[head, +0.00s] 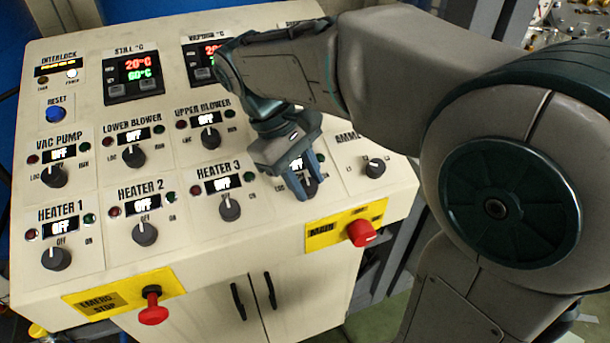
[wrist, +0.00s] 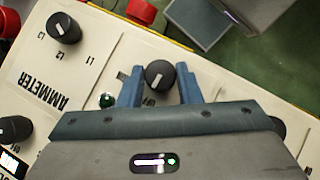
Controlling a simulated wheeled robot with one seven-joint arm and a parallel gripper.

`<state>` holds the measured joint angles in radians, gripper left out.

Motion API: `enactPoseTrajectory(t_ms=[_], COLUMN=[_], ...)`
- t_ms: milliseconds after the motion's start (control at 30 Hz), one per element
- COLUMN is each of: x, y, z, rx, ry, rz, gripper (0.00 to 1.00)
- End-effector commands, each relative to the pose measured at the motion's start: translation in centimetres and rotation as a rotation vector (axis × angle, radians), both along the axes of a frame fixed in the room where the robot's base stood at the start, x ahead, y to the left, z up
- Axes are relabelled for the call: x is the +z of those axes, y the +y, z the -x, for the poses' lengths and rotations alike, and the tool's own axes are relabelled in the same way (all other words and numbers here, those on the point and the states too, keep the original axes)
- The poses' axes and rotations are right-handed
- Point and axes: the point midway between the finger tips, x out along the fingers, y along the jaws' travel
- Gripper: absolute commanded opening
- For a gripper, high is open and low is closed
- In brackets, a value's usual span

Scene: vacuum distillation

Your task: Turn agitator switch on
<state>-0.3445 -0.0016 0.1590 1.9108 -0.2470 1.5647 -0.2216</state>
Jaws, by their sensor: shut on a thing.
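The control panel (head: 190,160) fills the left and middle of the head view. My gripper (head: 308,186) points down at the panel's right side, over a black rotary knob between the HEATER 3 and AMMETER sections. The knob (wrist: 159,75) shows in the wrist view between the two blue fingers of my gripper (wrist: 160,72), which are shut on it. A white pointer mark is on its top. My gripper hides this knob's name label, so I cannot read it. The display (head: 296,164) above it is partly covered and appears to read OFF.
The HEATER 3 knob (head: 229,208) lies to the left and the AMMETER knob (head: 375,167) to the right. A red MAIN knob (head: 362,233) and a red emergency stop (head: 153,310) stick out from the front edge.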

Motion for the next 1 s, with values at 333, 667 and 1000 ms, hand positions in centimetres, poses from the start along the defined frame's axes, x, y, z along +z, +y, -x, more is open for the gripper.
enactPoseTrajectory(t_ms=[333, 667, 1000], x=[0.24, 0.18, 0.09], y=[-0.34, -0.68, -0.99], z=[-0.23, -0.35, -0.36], rx=[-0.235, -0.526, -0.778], ry=[0.025, 0.057, 0.083], rz=[-0.088, -0.199, -0.296], gripper=[0.09, 0.09, 0.09])
